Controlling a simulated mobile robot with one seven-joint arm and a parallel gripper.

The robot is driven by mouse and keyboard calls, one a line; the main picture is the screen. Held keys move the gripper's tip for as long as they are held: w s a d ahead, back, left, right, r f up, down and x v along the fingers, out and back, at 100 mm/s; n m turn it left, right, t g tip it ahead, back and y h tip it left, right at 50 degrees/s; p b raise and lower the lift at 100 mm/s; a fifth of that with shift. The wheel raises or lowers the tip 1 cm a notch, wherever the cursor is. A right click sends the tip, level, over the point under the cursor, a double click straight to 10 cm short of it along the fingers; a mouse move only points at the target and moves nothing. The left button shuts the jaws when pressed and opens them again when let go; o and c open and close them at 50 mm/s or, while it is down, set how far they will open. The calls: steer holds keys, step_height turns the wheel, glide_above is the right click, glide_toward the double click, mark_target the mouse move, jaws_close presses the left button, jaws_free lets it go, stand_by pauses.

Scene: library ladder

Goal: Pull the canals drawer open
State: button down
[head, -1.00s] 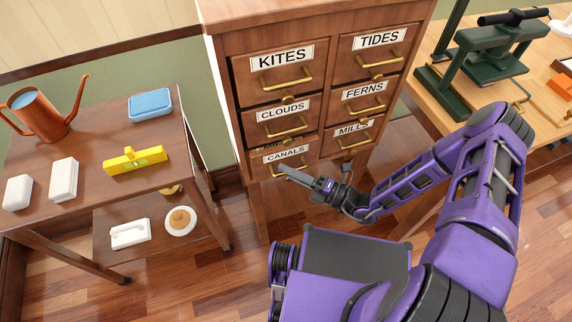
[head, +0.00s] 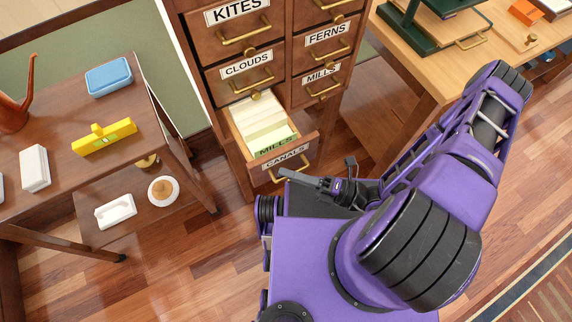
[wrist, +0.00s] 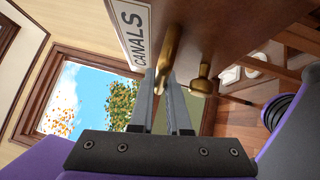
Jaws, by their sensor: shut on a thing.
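The canals drawer (head: 286,157) is at the bottom left of the wooden cabinet and stands well open. Cream cards (head: 258,117) fill it, with a green MILLS card (head: 275,143) near its front. Its brass handle (head: 291,175) is on the front panel, below the label. My gripper (head: 284,173) is at this handle. In the wrist view the two grey fingers (wrist: 167,80) are shut on the brass handle (wrist: 168,50), beside the CANALS label (wrist: 133,32). A brass knob (wrist: 204,82) shows to the right of the fingers.
The kites (head: 245,35), clouds (head: 246,73), ferns (head: 326,42) and mills (head: 320,82) drawers are closed. A side table (head: 80,180) at left bears a blue box (head: 109,76) and a yellow level (head: 104,138). A workbench (head: 430,70) stands at right. Wood floor is clear at lower left.

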steer(key=c, duration=1.2)
jaws_free()
steer(key=shift+o, duration=0.2)
steer(key=b+v, duration=0.1)
steer(key=v, duration=1.6)
steer(key=shift+d, duration=0.3)
steer(key=shift+f, duration=0.1)
